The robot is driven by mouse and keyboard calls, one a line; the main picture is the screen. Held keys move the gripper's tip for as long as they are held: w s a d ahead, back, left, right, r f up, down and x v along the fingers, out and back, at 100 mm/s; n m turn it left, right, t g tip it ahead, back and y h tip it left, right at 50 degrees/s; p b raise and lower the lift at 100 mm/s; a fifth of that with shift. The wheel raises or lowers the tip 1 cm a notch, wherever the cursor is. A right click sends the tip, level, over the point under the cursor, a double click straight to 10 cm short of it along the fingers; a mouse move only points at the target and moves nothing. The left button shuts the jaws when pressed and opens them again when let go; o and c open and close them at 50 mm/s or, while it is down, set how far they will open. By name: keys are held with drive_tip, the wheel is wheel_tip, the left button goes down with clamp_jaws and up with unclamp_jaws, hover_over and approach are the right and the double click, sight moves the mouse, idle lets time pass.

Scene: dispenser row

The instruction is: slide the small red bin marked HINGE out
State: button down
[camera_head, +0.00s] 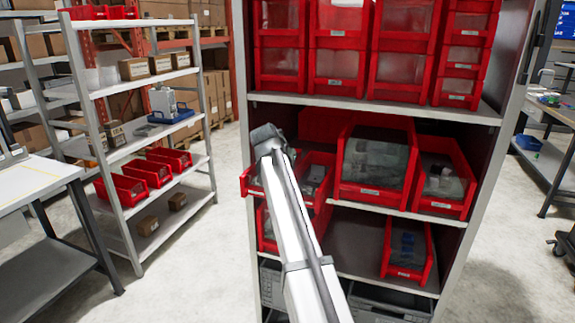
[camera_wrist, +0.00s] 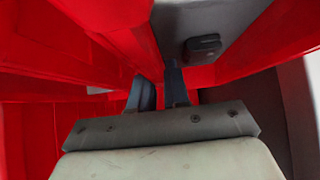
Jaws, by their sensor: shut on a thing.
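A small red bin (camera_head: 247,181) is at the left end of the middle shelf, its front jutting a little past the shelf edge. My arm covers much of it, and I cannot read a HINGE marking. My gripper's fingers are hidden in the head view. In the wrist view my gripper (camera_wrist: 160,84) has its two dark fingers close together, shut on a red wall of the bin. Red surfaces fill most of that view. A dark part (camera_wrist: 203,47) lies on a grey surface just beyond the fingers.
Another small red bin (camera_head: 318,178) stands just right of my arm, then a large red bin (camera_head: 373,190) and a narrower one (camera_head: 443,185). Red bins also fill the shelf above. The lower shelf holds a red bin (camera_head: 407,270) at right. Clear floor (camera_head: 190,260) lies left of the cabinet.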

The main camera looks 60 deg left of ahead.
drive_tip(key=c, duration=1)
unclamp_jaws()
drive_tip(key=v, duration=1.3)
drive_tip(key=shift+s+d+r, duration=0.2)
drive_tip(key=shift+s+r, duration=0.05)
